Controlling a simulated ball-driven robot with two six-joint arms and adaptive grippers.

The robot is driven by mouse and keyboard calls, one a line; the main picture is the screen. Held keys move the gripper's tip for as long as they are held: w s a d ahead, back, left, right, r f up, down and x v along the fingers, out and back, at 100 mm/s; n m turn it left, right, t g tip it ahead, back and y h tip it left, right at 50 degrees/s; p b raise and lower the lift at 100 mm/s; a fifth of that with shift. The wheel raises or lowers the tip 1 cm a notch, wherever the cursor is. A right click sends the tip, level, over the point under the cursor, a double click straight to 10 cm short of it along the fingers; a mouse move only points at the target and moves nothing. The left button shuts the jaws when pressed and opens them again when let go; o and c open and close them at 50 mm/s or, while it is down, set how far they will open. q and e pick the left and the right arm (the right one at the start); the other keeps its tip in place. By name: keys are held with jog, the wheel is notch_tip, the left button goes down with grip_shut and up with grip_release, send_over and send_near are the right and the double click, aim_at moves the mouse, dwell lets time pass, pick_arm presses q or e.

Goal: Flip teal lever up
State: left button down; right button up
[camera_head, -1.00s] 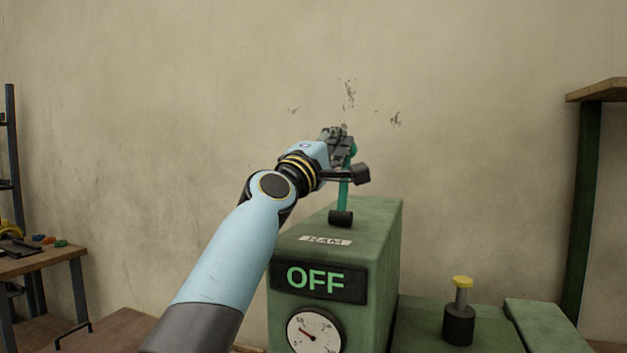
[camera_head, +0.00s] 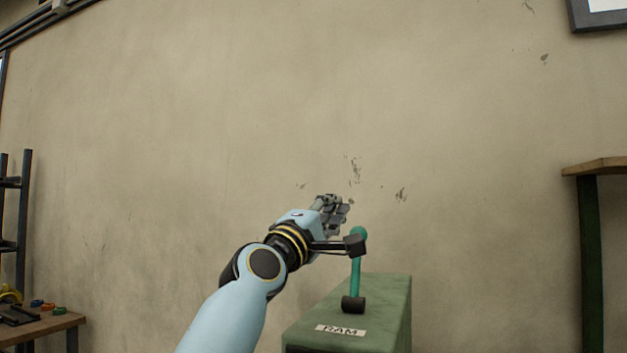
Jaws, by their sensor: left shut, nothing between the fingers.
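The teal lever (camera_head: 355,277) stands upright from a dark pivot on top of the green box, with a rounded teal tip. A label reading RAM (camera_head: 341,330) is on the box top in front of it. My left gripper (camera_head: 340,212) is shut and empty, just left of the lever's upper end. A dark block on a thin arm from my wrist partly covers the lever below its tip. I cannot tell whether the gripper touches the lever. My right gripper is not in view.
The green box (camera_head: 390,318) fills the lower middle. A wooden bench (camera_head: 40,325) with small coloured items and a dark rack are at the left. A wooden shelf on a green post (camera_head: 592,260) stands at the right.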

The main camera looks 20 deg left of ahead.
pick_arm(q)
jog(key=s+a+r, duration=0.1)
jog(key=s+r, duration=0.2)
jog(key=s, duration=0.2)
jog(key=shift+s+a+p, duration=0.2)
jog(key=shift+a+p, duration=0.1)
jog(key=shift+p, duration=0.1)
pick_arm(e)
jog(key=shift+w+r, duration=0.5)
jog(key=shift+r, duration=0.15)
pick_arm(q)
jog(key=shift+r, duration=0.1)
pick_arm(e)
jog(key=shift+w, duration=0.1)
